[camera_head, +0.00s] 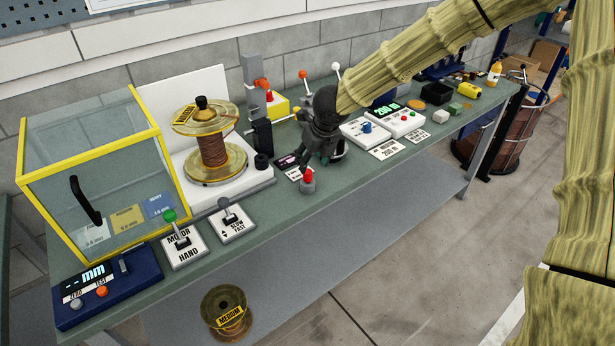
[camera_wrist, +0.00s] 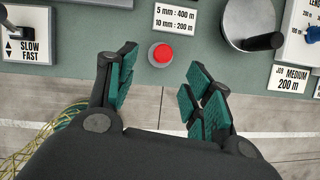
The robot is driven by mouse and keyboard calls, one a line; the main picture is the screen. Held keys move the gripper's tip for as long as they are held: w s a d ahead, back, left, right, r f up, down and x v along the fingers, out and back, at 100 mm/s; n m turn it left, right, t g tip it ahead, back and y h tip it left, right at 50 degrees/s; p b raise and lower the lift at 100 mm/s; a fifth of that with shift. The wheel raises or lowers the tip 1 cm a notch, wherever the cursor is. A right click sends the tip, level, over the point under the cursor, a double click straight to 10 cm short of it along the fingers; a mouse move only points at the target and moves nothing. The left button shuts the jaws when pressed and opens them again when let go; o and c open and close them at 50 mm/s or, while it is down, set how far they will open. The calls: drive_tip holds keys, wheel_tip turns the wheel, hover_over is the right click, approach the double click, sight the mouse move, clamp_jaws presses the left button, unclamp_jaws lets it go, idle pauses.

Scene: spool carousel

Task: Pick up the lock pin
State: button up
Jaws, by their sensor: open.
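A small grey piece with a red top (camera_head: 308,180), which looks like the lock pin, stands upright near the front edge of the bench. In the wrist view its red top (camera_wrist: 161,54) shows from above, with a grey rim around it. My gripper (camera_wrist: 160,88) is open and empty, its green-padded fingers spread to either side just below the red top in that picture. The fingers do not touch it. In the head view my gripper (camera_head: 322,146) is just behind and above the piece, its fingertips partly hidden.
A copper-wound spool (camera_head: 212,148) stands on a white unit to the left, beside a yellow-framed clear box (camera_head: 93,165). A slow/fast lever plate (camera_head: 232,221) is left of the pin. White control boxes (camera_head: 366,132) lie to the right. Printed cards lie close by.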

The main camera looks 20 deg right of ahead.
sight(308, 172)
drive_tip(key=shift+x, duration=1.9)
drive_tip(key=shift+p+x, duration=1.05)
drive_tip(key=shift+x, duration=1.55)
drive_tip(key=shift+w+d, duration=0.1)
drive_tip(key=shift+d, duration=0.1)
drive_tip(key=c, duration=1.1)
